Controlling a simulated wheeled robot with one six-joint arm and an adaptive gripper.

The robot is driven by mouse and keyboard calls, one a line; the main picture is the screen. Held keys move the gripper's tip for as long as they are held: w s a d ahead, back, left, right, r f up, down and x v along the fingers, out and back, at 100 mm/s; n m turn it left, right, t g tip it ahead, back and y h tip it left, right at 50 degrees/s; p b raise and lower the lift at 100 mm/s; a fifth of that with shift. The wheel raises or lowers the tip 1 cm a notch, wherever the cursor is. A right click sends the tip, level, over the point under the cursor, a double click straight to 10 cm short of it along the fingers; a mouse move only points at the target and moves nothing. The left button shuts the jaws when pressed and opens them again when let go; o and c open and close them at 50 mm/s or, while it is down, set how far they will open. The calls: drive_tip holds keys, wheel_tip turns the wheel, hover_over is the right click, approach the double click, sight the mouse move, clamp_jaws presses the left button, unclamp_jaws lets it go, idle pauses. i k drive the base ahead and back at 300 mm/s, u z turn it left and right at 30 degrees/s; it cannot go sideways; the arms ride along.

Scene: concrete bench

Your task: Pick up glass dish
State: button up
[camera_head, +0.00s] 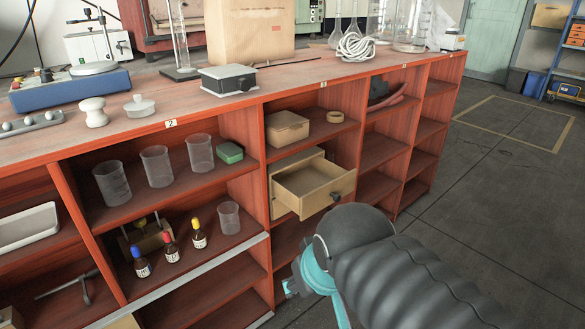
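No thing in view is clearly a glass dish. A pale shallow rectangular tray (27,226) lies on the left shelf, cut by the picture edge; I cannot tell whether it is glass. A low whitish round piece with a knob (140,106) sits on the bench top, its material unclear. Clear beakers (157,166) stand upright in a row on the upper shelf, and a smaller beaker (229,217) stands on the shelf below. My dark ribbed arm enters at lower right. Teal parts at its end, likely my gripper (306,282), are in front of the shelves; its fingers are not clear.
An open wooden drawer (314,186) sticks out from the red shelving, close to my arm. Dropper bottles (171,247) stand on a lower shelf. Floor (490,215) at right is clear.

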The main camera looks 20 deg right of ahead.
sight(141, 115)
drive_tip(key=z, duration=2.85)
drive_tip(key=k, duration=1.4)
drive_tip(key=u, duration=2.3)
